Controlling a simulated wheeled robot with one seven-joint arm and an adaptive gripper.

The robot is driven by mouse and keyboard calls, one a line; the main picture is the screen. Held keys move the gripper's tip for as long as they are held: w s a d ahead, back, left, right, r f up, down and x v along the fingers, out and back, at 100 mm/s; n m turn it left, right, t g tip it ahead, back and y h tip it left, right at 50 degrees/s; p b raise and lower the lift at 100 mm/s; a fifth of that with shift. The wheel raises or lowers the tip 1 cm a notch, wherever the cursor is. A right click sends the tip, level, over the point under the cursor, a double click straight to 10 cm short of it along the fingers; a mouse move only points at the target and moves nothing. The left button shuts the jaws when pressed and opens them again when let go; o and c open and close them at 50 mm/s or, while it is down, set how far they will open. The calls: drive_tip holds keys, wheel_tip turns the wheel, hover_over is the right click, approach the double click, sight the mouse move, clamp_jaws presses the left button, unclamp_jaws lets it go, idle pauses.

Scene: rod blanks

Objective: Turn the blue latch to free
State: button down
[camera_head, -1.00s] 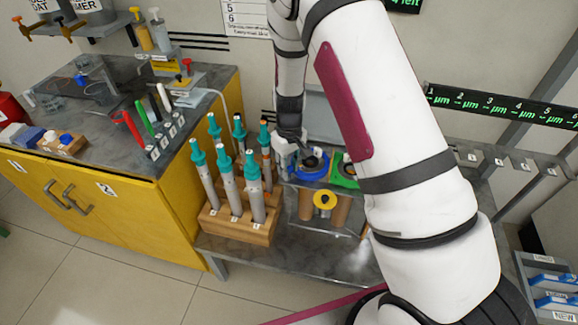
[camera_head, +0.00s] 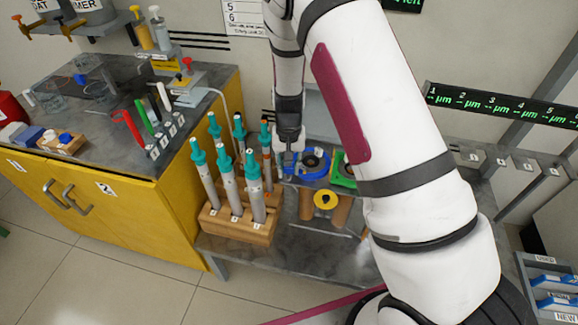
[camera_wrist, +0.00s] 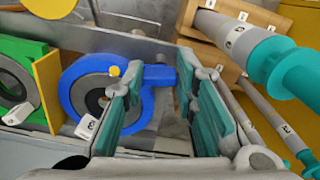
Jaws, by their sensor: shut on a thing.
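The blue latch is a blue ring around a grey collar with a short blue tab (camera_wrist: 158,76) sticking out to the right in the wrist view. Its ring also shows in the head view (camera_head: 324,163), partly hidden by my gripper. My gripper (camera_wrist: 161,82) has its teal-padded fingers on either side of the tab and is shut on it. In the head view my gripper (camera_head: 289,149) is at the left side of the ring. Exact finger contact is hard to see.
A green fixture (camera_wrist: 20,55) with a yellow plate (camera_wrist: 47,85) stands beside the blue ring. A wooden rack (camera_head: 238,229) holding several teal-topped tools stands close on the other side. A yellow cabinet (camera_head: 135,210) is at the left.

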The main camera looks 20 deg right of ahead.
sight(288, 168)
drive_tip(key=shift+m, duration=1.2)
drive_tip(key=c, duration=1.3)
unclamp_jaws()
drive_tip(key=shift+r, duration=0.1)
drive_tip(key=shift+r, duration=5.95)
